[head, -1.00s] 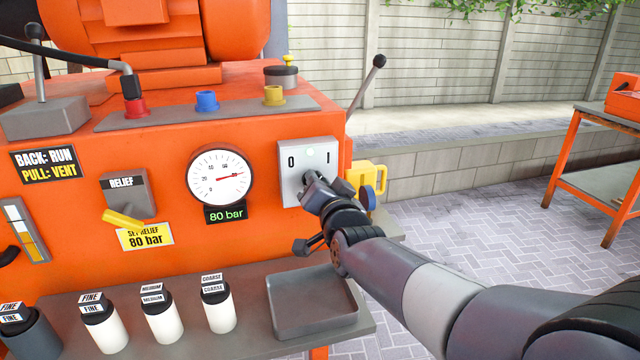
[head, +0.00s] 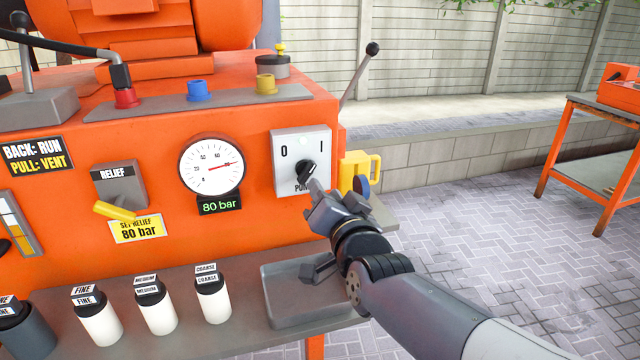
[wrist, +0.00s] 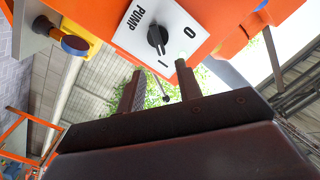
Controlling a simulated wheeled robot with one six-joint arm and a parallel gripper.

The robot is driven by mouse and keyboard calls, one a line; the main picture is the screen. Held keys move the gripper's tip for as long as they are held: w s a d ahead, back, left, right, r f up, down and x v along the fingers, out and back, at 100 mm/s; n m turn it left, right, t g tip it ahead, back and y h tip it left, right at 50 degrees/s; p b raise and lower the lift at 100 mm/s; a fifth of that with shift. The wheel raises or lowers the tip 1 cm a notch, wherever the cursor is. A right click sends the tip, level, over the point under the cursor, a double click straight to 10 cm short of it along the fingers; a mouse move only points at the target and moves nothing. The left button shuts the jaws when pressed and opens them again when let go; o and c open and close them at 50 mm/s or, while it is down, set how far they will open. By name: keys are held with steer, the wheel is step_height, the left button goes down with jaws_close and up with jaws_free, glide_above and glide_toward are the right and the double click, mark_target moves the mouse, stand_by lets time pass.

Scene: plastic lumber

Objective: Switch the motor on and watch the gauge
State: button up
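The pump switch plate (head: 290,185) is white-grey, marked 0 and I, on the front of the orange machine. Its black knob (head: 307,171) is tilted toward the I; in the wrist view the knob (wrist: 157,38) also points toward the I. My gripper (head: 318,196) is just below and right of the knob, apart from it. In the wrist view its two fingers (wrist: 160,85) stand apart with nothing between them. The round white gauge (head: 212,166) has its red needle pointing right, and the display (head: 220,205) under it reads 80 bar. The orange motor (head: 140,35) sits on top.
The relief valve's yellow lever (head: 114,210) is left of the gauge. A grey tray (head: 300,312) and several labelled bottles (head: 157,308) stand on the shelf below. Paved floor lies open at the right.

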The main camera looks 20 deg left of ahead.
mark_target(312, 170)
steer(key=shift+v, duration=1.05)
steer(key=shift+w, duration=0.1)
steer(key=x, duration=1)
steer(key=shift+w+a+p, duration=0.25)
steer(key=shift+p, duration=0.05)
steer(key=shift+s, duration=0.1)
